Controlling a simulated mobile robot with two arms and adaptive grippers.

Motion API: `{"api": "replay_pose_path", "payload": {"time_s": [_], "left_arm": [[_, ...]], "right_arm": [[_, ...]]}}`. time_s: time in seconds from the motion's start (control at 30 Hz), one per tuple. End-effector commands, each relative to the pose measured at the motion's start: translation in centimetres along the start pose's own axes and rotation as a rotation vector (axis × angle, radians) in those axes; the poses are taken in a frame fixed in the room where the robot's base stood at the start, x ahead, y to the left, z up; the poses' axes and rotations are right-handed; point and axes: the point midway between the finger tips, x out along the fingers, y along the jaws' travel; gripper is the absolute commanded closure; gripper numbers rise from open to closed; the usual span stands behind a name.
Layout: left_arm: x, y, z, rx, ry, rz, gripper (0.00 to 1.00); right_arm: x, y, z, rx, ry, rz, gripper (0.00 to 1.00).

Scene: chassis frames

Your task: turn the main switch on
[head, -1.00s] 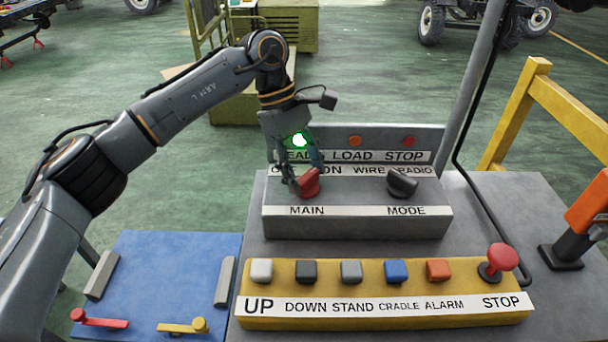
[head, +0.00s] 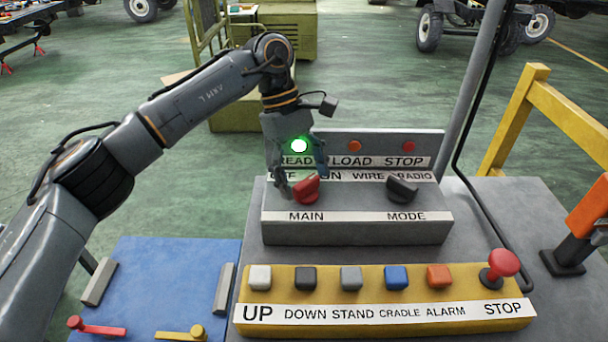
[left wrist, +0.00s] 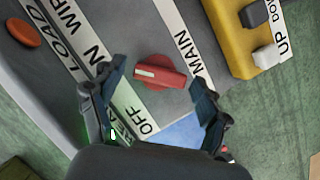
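The main switch is a red knob (head: 306,188) above the MAIN label on the grey box (head: 355,232). In the left wrist view the knob (left wrist: 160,72) has a white pointer mark on its left end, turned towards the ON side of the label strip rather than OFF. My left gripper (head: 302,181) is at the knob with its fingers apart. In the left wrist view the open fingers (left wrist: 158,92) stand on either side of the knob, with gaps to it. The green lamp (head: 300,146) behind the gripper is lit. My right gripper is not in view.
A black MODE knob (head: 402,188) sits to the right on the same box. In front is a yellow button panel (head: 385,312) with a red mushroom STOP button (head: 502,263). A blue panel (head: 160,280) lies at the left. A yellow rail (head: 570,120) stands at the right.

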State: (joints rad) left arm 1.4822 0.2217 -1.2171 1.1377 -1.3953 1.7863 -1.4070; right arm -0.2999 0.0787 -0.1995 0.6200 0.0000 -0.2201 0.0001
Motion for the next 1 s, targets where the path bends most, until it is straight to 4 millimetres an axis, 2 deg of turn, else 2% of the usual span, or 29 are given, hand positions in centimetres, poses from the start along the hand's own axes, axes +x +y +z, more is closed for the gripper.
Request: {"api": "replay_pose_path", "payload": {"time_s": [0.37,0.47,0.8,1.0], "left_arm": [[-0.5,0.0,0.0,-0.002,0.000,0.000,0.21],[-1.8,0.0,0.0,-0.003,0.001,0.001,0.21],[-8.9,0.1,0.0,-0.003,0.002,0.002,0.21],[-11.4,0.1,0.0,-0.002,0.000,0.000,0.21]], "right_arm": [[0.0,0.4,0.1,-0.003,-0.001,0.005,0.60],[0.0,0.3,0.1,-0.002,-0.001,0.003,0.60],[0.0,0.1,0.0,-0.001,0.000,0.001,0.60],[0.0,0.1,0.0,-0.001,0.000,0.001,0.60]]}}
